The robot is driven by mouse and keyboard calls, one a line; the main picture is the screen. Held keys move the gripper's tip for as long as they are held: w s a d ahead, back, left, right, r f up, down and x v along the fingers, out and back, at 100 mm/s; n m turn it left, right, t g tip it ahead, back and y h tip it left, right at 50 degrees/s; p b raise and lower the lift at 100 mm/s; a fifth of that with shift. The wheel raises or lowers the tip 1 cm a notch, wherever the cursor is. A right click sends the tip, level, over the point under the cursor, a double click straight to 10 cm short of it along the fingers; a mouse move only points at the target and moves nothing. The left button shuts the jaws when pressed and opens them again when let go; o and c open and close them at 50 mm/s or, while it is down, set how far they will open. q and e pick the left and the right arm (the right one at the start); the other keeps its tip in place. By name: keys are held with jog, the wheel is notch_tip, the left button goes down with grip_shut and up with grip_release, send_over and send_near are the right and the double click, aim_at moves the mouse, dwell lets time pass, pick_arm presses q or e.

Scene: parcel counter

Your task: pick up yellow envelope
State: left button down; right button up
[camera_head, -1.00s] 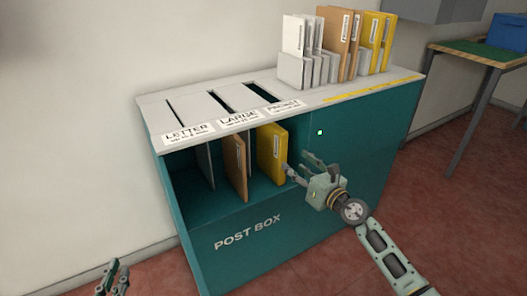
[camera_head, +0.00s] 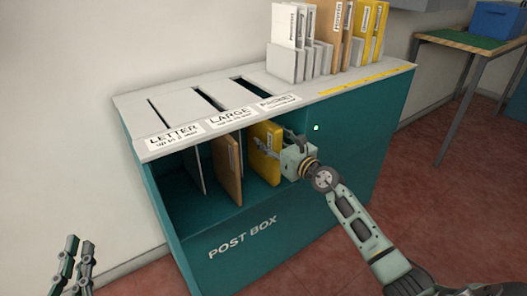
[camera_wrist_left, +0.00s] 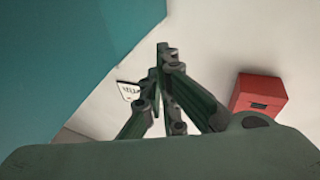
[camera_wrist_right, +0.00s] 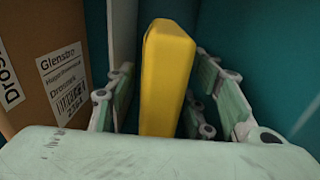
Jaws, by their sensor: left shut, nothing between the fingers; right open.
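A yellow envelope (camera_head: 265,160) stands upright in the right part of the open front of the green post box (camera_head: 310,190). In the right wrist view its narrow edge (camera_wrist_right: 168,80) faces me. My right gripper (camera_head: 278,142) is open, with one finger on each side of the envelope. In the right wrist view gaps show between the fingers and the envelope's sides. The envelope's far end is hidden. My left gripper (camera_head: 76,262) is shut and empty, low at the left of the head view and away from the box.
A brown envelope (camera_head: 228,168) and a pale one (camera_head: 195,165) stand left of the yellow envelope. White, brown and yellow envelopes (camera_head: 377,20) stand on the slotted top (camera_head: 130,108). A red box (camera_wrist_left: 258,97) shows in the left wrist view. A table (camera_head: 480,50) stands at right.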

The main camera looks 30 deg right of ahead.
jog(key=w, duration=0.2)
jog(key=shift+w+a+b, duration=0.2)
jog(key=shift+w+b, duration=0.15)
jog(key=shift+b, duration=0.05)
jog(key=shift+w, duration=0.25)
pick_arm(q)
jog(key=r+t, duration=0.1)
jog(key=s+r+t, duration=0.1)
jog(key=r, duration=0.1)
jog(key=s+r+t+h, duration=0.1)
jog(key=r, duration=0.1)
jog(key=shift+d+r, duration=0.15)
jog(key=shift+r, duration=0.05)
pick_arm(e)
grip_shut()
jog(key=shift+r, duration=0.1)
